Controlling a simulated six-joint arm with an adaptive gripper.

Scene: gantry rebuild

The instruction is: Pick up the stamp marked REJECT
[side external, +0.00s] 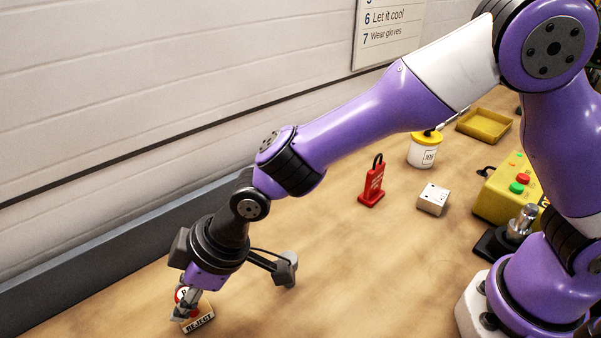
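The REJECT stamp (199,319) is at the bottom left of the side external view, with its label facing the camera. A red and white round top marked with a letter shows just above the label, partly covered by a finger. My gripper (186,306) points down at the stamp, with its fingers at the stamp's upper part. The fingers overlap the stamp in this view, and the far finger is mostly hidden. I cannot tell whether they touch or grip it.
A red tag-like object (372,184), a white block (432,200) and a white jar with a yellow lid (422,152) stand to the right. Beyond are a yellow tray (462,126) and a yellow button box (496,199). A grey ledge (90,265) runs along the wall. The middle table is clear.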

